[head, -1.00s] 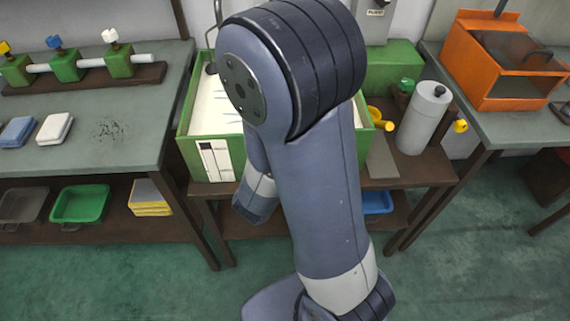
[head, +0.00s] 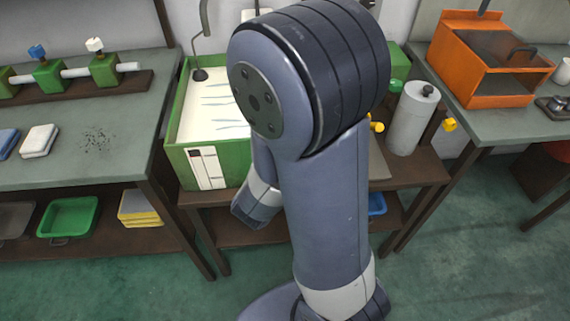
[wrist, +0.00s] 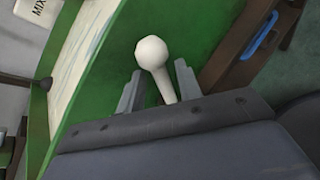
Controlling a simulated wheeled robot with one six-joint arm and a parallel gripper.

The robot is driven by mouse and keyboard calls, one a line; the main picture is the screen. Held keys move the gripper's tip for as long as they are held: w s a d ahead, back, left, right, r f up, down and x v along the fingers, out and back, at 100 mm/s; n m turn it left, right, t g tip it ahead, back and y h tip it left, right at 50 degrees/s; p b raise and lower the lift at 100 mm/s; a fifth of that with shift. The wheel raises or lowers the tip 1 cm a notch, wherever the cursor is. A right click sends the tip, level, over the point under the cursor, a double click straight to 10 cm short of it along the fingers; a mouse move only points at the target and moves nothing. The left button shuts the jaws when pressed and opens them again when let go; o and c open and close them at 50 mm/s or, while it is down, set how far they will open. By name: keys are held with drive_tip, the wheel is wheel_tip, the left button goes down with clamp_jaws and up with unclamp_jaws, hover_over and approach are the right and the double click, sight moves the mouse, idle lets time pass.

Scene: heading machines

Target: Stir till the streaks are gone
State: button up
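The green tank (head: 185,150) stands on the brown bench and holds white liquid (head: 205,122) with several blue-grey streaks. The tank wall (wrist: 115,75) and a strip of streaked liquid (wrist: 85,45) also show in the wrist view. A white round-ended handle (wrist: 151,53) stands out in front of the green wall. My gripper (wrist: 158,88) is open, with one finger on each side of the handle's stem and a gap showing at each side. In the head view my arm hides the gripper, the handle and the tank's right part.
A grey rod with a dark disc end (head: 199,74) reaches down at the tank's back left. A grey cylinder (head: 412,118) and yellow knobs stand to the right. An orange machine (head: 480,70) sits on the right table. A left workbench (head: 90,165) flanks the tank.

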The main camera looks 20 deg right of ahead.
drive_tip(key=shift+o, duration=0.2)
drive_tip(key=shift+a+r, duration=0.1)
drive_tip(key=p+v, duration=0.2)
drive_tip(key=v, duration=0.8)
drive_tip(key=shift+s, duration=0.3)
drive_tip(key=shift+a, duration=0.1)
